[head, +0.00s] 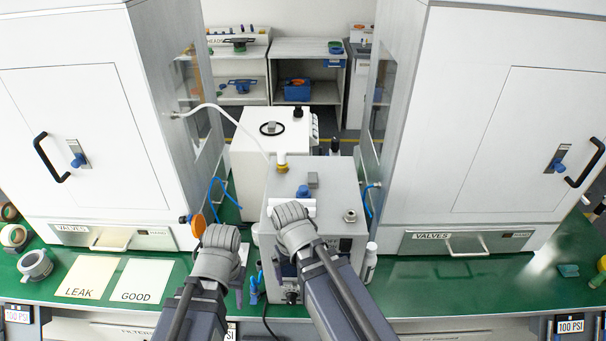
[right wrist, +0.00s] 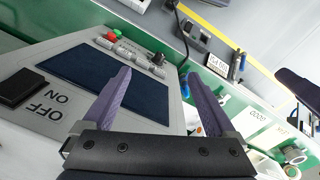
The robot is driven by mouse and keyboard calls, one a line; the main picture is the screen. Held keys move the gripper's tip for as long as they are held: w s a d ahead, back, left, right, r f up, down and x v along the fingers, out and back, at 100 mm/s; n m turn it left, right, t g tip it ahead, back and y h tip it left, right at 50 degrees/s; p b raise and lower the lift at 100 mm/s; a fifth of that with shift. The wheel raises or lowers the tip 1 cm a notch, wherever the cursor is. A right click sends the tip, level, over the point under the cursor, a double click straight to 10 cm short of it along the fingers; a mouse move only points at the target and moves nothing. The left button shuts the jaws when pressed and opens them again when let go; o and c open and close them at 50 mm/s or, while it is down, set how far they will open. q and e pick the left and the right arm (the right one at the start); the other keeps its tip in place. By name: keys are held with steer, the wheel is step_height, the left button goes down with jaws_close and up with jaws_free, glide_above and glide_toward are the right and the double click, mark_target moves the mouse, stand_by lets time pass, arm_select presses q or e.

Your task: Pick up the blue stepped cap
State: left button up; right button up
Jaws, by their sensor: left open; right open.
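A small blue cap-like piece (head: 303,191) sits on top of the grey press box (head: 340,190) in the head view. Its steps are too small to make out. Another blue piece (head: 254,290) stands on the green bench left of the box. My right gripper (right wrist: 158,78) is open and empty, its purple fingers over the box's front panel with a dark screen and ON/OFF switch. In the head view its wrist hides the fingers and part of the box.
White valve cabinets (head: 85,120) (head: 500,130) flank the bench. An orange disc (head: 197,225) with a blue fitting is near the left cabinet. A white bottle (head: 369,262) stands close right of the box. LEAK (head: 90,277) and GOOD (head: 141,280) cards lie left.

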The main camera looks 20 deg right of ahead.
steer(key=w+d+r+m+p, duration=0.1)
steer(key=w+d+r+p, duration=0.1)
steer(key=r+p, duration=0.35)
steer(key=w+d+r+p, duration=0.1)
steer(key=d+r+p, duration=0.25)
steer(key=r, duration=0.35)
arm_select(q)
step_height(320, 180, up, 14)
steer(key=p, duration=0.3)
arm_select(e)
steer(key=m+t, duration=0.1)
steer(key=t, duration=0.3)
glide_toward(304, 189)
step_height(304, 189, down, 4)
steer(key=f+b, duration=0.1)
steer(key=b, duration=0.1)
steer(key=shift+w+d+f+y+b, duration=0.2)
steer(key=shift+f+y+b, duration=0.1)
steer(key=shift+f+b, duration=0.1)
steer(key=w+f+b, duration=0.1)
steer(key=f+b, duration=0.1)
steer(key=w+f+b, duration=0.2)
steer(key=shift+w+f, duration=0.25)
steer(key=shift+f, duration=0.05)
arm_select(q)
step_height(304, 189, down, 6)
steer(key=shift+f, duration=0.2)
arm_select(e)
steer(key=shift+r, duration=0.1)
steer(key=shift+c, duration=0.3)
